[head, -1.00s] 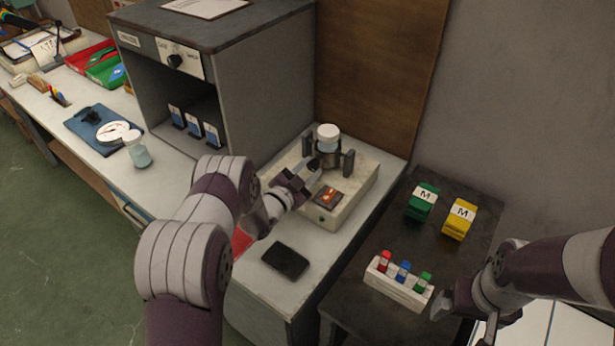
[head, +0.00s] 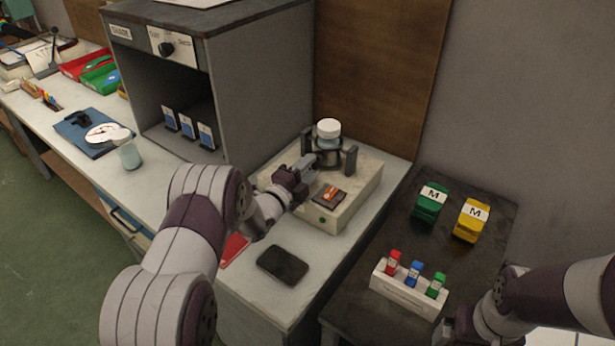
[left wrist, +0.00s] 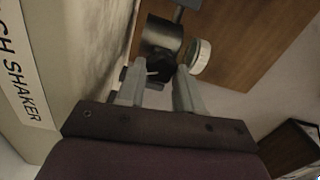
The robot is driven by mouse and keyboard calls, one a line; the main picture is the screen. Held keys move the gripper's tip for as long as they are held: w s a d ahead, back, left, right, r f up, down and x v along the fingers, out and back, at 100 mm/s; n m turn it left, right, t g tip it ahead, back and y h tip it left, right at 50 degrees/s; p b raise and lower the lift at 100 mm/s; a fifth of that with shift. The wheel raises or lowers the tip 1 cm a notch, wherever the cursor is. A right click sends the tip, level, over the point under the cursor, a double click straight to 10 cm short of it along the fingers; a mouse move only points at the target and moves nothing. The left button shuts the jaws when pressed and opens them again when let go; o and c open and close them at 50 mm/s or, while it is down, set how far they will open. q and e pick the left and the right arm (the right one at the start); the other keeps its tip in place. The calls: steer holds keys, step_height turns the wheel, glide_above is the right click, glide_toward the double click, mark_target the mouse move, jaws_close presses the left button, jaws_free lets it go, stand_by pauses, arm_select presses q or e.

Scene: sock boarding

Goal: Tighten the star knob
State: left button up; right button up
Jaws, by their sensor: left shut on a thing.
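The shaker (head: 352,202) is a cream box with a dark clamp (head: 350,158) on top. A jar with a white lid (head: 328,128) stands upright in the clamp. My left gripper (head: 308,163) is at the clamp's left, near side. In the left wrist view, its two grey fingers (left wrist: 158,88) are shut on a small dark part, apparently the star knob (left wrist: 158,72), mostly hidden by the fingers and in shadow. The jar's white lid (left wrist: 200,57) shows just beyond the right finger. My right gripper (head: 455,325) is at the lower right, its fingers unclear.
A grey cabinet (head: 262,80) stands left of the shaker. A black phone-like slab (head: 283,264) lies in front. On the dark side table are a vial rack (head: 408,290), a green pack (head: 430,203) and a yellow pack (head: 471,220). A loose jar (head: 128,152) stands on the left bench.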

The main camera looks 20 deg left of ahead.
arm_select(q)
steer(key=shift+f+m+b, duration=0.1)
steer(key=shift+m+b, duration=0.45)
steer(key=shift+m, duration=0.05)
arm_select(e)
steer(key=shift+f, duration=0.8)
arm_select(q)
steer(key=o, duration=1)
steer(key=v, duration=1.2)
steer(key=shift+s, duration=0.4)
arm_select(e)
steer(key=shift+f, duration=0.3)
arm_select(q)
steer(key=shift+a, duration=0.1)
